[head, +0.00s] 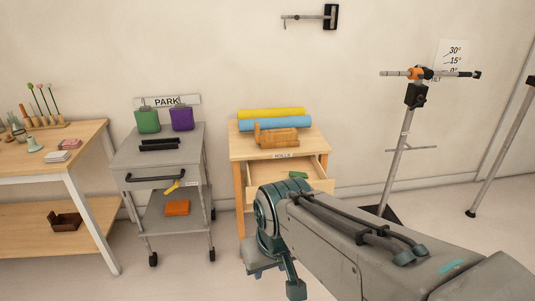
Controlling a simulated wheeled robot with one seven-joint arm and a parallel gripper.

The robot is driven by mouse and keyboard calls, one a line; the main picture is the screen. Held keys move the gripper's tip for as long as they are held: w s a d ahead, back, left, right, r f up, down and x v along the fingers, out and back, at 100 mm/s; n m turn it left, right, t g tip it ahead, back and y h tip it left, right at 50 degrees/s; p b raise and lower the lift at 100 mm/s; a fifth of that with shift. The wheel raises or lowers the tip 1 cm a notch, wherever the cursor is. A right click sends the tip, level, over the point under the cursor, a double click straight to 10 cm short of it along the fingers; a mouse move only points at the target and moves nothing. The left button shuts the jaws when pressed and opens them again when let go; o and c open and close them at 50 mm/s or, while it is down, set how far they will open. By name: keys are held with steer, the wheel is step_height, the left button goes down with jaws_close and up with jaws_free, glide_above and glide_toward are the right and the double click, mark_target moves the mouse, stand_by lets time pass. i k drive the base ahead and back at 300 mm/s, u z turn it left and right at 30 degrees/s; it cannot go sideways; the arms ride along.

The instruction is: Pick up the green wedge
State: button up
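A small green piece (298,175), which looks like the green wedge, lies in the open drawer (319,185) of the wooden table marked "ROLLS". Its exact shape is too small to tell. My arm reaches in from the lower right and covers the front of the drawer. My gripper (276,279) is at the arm's end, below and nearer than the drawer, apart from the green piece. Its fingers are only partly visible, and I cannot tell whether they are open or shut.
Yellow and blue rolls (272,113) and a wooden piece lie on the table. A grey cart (187,135) with green and purple canisters stands left, beside a wooden workbench (85,135). A metal stand (398,160) is at right. Some floor is clear between cart and table.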

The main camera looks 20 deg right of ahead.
mark_target(292, 174)
steer(key=z, duration=0.5)
steer(key=i, duration=1.75)
steer(key=z, duration=0.5)
